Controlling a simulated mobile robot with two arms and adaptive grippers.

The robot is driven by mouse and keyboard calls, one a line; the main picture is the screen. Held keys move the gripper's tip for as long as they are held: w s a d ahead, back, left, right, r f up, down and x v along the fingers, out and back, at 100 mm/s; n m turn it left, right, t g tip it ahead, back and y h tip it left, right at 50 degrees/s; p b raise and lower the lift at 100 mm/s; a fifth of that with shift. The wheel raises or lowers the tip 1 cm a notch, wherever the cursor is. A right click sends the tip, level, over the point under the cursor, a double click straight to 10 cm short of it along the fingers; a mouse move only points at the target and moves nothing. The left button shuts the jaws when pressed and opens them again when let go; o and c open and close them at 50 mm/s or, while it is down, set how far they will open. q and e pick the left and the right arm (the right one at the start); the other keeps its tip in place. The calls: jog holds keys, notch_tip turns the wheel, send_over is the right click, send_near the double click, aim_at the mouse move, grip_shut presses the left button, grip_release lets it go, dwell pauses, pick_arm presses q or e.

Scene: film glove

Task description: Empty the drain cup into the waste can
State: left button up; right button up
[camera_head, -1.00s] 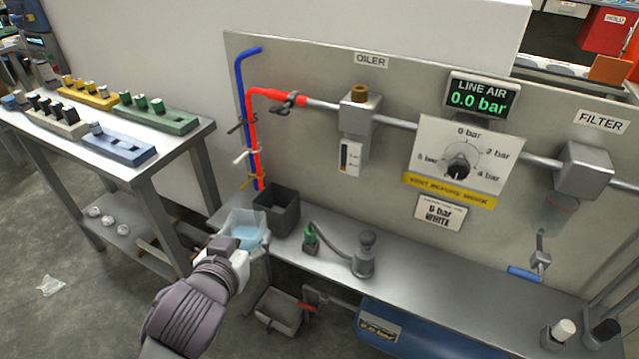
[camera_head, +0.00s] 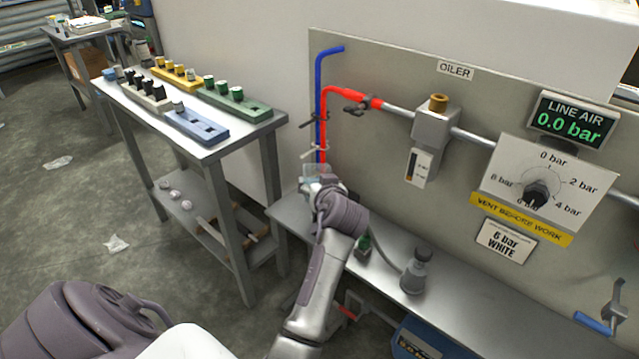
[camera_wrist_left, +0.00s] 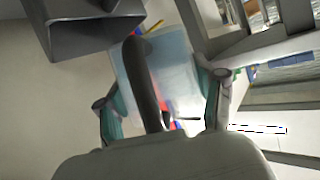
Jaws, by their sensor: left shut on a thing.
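The drain cup is a pale blue, see-through cup (camera_wrist_left: 180,65) with a dark curved handle in the left wrist view. My left gripper (camera_wrist_left: 163,103) is shut on it, one finger on each side. In the head view the cup (camera_head: 316,170) shows small beyond my left gripper (camera_head: 321,183), raised near the red and blue pipes. The cup's contents and exact tilt cannot be told. My right gripper is not in view.
A steel bench (camera_head: 450,310) runs along the panel, with a grey fitting (camera_head: 414,272) and hose on it. The oiler (camera_head: 432,130) and a pressure dial (camera_head: 538,192) are on the panel. A metal table (camera_head: 215,150) with coloured blocks stands left.

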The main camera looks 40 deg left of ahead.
pick_arm(q)
jog(key=m, duration=0.1)
jog(key=m+g+y+p, duration=0.1)
jog(key=r+m, duration=0.1)
jog(key=shift+s+a, duration=0.25)
jog(key=m+y, duration=0.1)
jog(key=m+g+y+p, duration=0.1)
jog(key=m, duration=0.1)
jog(key=m+y, duration=0.1)
jog(key=m, duration=0.1)
jog(key=shift+w+d+f+y+p, duration=0.15)
jog(key=shift+f+y+p, duration=0.15)
jog(key=shift+f, duration=0.05)
jog(key=shift+w+d+f+m+g+y, duration=0.1)
jog(key=shift+f+m+g+y, duration=0.2)
jog(key=shift+m, duration=0.7)
jog(key=m, duration=0.1)
jog(key=m+y, duration=0.1)
jog(key=shift+w+d+f+m+b, duration=0.25)
jog(key=shift+w+f+m+b, duration=0.05)
jog(key=shift+f, duration=0.1)
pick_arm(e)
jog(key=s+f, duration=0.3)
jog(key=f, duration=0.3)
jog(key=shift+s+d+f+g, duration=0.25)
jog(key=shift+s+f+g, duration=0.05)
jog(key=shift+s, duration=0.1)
